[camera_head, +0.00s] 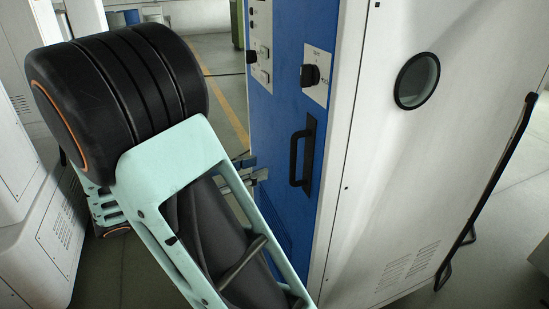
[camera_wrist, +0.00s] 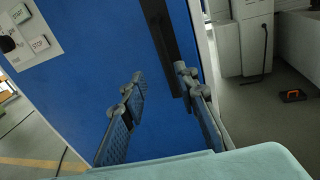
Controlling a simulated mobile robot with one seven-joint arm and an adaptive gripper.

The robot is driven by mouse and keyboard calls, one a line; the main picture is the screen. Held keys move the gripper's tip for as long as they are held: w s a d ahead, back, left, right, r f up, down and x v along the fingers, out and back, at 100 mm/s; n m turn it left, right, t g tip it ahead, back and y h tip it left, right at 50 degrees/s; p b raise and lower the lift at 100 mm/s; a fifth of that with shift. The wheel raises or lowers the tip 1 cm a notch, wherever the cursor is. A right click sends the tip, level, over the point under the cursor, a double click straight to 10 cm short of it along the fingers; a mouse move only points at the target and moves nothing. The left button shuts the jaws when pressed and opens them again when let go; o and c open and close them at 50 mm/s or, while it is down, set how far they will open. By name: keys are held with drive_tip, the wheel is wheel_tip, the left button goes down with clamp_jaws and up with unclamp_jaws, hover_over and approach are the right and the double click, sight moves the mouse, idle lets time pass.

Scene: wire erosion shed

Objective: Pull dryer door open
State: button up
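The dryer is a tall cabinet with a blue door (camera_head: 270,135) and a white side. A black vertical bar handle (camera_head: 302,155) is on the door near its right edge; the door looks shut. My gripper (camera_head: 258,168) is left of the handle in the head view, apart from it, its fingers pointing toward the door. In the wrist view my gripper (camera_wrist: 160,80) has its fingers spread and nothing between the pads. The handle (camera_wrist: 165,40) runs down ahead of the fingers there, its lower end beside the right fingertip. Whether that fingertip touches it, I cannot tell.
A black knob (camera_head: 310,75) and buttons sit above the handle. A round window (camera_head: 417,80) is on the white side, and a black rail (camera_head: 490,190) stands at right. White cabinets (camera_head: 30,180) stand at left. In the wrist view, a small black tray (camera_wrist: 292,96) lies on the floor.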

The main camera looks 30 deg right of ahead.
sight(291, 160)
drive_tip(key=shift+n, duration=0.3)
drive_tip(key=d, duration=0.7)
drive_tip(key=s+d+b, duration=0.1)
drive_tip(key=d, duration=0.3)
drive_tip(key=shift+f, duration=0.35)
clamp_jaws()
